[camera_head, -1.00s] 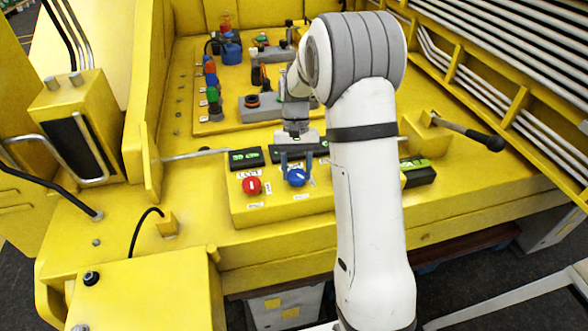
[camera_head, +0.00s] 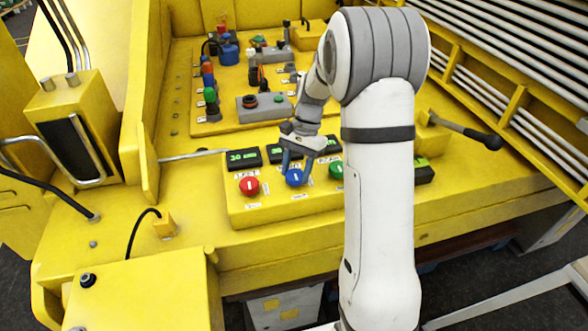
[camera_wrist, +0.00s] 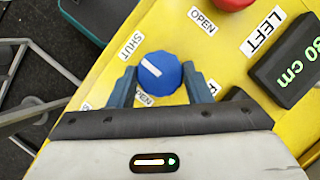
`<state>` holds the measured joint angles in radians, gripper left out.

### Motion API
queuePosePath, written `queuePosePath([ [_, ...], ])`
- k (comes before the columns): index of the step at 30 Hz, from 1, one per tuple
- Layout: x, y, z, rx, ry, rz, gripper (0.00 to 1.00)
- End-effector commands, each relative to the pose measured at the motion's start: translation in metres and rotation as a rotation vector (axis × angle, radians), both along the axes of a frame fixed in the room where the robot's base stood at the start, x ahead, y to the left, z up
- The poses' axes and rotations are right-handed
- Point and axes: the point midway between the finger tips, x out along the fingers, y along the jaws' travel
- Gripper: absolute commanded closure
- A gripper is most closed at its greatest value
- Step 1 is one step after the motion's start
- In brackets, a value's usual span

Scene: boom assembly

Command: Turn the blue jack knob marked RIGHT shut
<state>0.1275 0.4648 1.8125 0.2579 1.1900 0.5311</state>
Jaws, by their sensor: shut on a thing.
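The blue knob (camera_head: 294,177) sits on the yellow panel, right of the red knob. In the wrist view the blue knob (camera_wrist: 160,73) lies between the two blue-grey fingers of my gripper (camera_wrist: 160,84), which is shut on it. Its white mark points up and left in that view, toward the side of a SHUT label (camera_wrist: 131,46). An OPEN label (camera_wrist: 143,98) is partly covered below the knob. Another label by the right finger is mostly hidden, so its word cannot be read. In the head view my gripper (camera_head: 295,165) comes down over the knob, tilted.
The red knob (camera_head: 249,186) is on the left, with a LEFT label (camera_wrist: 263,32) near it in the wrist view. A green knob (camera_head: 336,171) is close on the right. Black displays (camera_head: 245,158) stand behind the knobs. A black-handled lever (camera_head: 478,136) is farther right.

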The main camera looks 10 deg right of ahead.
Motion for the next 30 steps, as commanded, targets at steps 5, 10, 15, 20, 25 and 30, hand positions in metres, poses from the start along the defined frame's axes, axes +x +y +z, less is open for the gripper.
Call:
queuePosePath([
  [5, -0.0013, 0.0005, -0.0014, 0.001, 0.005, -0.01, 0.78],
  [10, -0.0012, 0.0005, -0.0014, 0.001, 0.005, -0.009, 0.78],
  [15, -0.0011, 0.0005, -0.0014, 0.001, 0.005, -0.007, 0.49],
  [20, -0.0007, 0.0004, -0.0009, 0.0, 0.003, -0.008, 0.36],
  [25, -0.0004, 0.0005, -0.0005, 0.0, 0.001, -0.007, 0.34],
  [30, 0.0014, -0.0012, 0.0042, 0.0, 0.0, -0.008, 0.34],
])
